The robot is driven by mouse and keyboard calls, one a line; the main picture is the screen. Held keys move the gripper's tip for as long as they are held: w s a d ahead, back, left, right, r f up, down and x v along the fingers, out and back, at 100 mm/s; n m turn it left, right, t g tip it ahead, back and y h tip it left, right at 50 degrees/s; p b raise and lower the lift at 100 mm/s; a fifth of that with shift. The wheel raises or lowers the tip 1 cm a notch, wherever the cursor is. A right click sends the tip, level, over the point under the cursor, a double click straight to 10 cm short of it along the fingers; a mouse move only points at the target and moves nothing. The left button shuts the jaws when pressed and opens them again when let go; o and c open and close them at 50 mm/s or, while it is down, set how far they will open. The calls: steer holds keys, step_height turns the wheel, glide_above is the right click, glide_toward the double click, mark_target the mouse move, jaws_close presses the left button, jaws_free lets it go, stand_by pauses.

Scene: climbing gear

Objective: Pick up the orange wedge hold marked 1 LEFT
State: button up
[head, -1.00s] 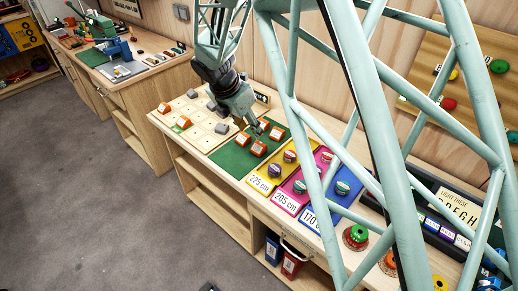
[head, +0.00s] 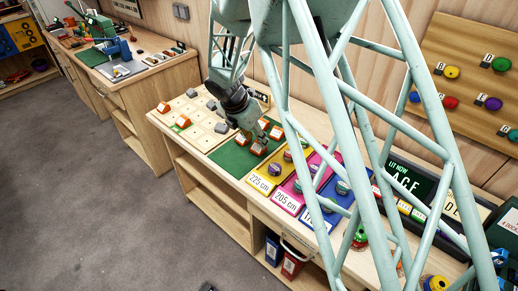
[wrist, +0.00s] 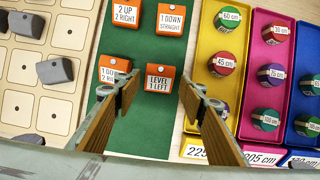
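The orange wedge hold (wrist: 159,80) has a white label reading "LEVEL 1 LEFT" in the wrist view. It lies on a green mat (wrist: 146,132) at the near end of a group of orange holds. My gripper (wrist: 162,88) is open, one finger on each side of this hold, with nothing gripped. The gap between fingers and hold is hard to judge. In the head view my gripper (head: 259,142) is low over the green mat (head: 230,157), just above an orange hold (head: 259,150).
Another orange hold (wrist: 112,66), marked 1 DOWN with its lower text hidden, lies close beside my left finger. Holds marked 2 UP 2 RIGHT (wrist: 127,14) and 1 DOWN STRAIGHT (wrist: 170,20) lie beyond. A yellow tray (wrist: 195,148) with round holds is at right; grey holds (wrist: 54,71) at left.

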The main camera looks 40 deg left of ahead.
steer(key=shift+f, duration=0.1)
stand_by(0.3)
steer(key=shift+w+b+x, duration=0.2)
steer(key=shift+b+x, duration=0.25)
steer(key=shift+x, duration=2.2)
steer(key=c, duration=0.6)
steer(key=shift+r, duration=0.25)
steer(key=shift+c, duration=0.2)
steer(key=shift+r+p, duration=0.35)
steer(key=shift+r, duration=1.25)
steer(key=shift+s+r, duration=0.1)
steer(key=shift+s, duration=0.1)
steer(key=s+d, duration=0.2)
steer(key=s, duration=0.2)
steer(key=s+d+r, duration=0.1)
steer(key=s+d, duration=0.1)
steer(key=s, duration=0.3)
steer(key=s+d, duration=0.3)
steer(key=s, duration=0.2)
steer(key=shift+r, duration=0.2)
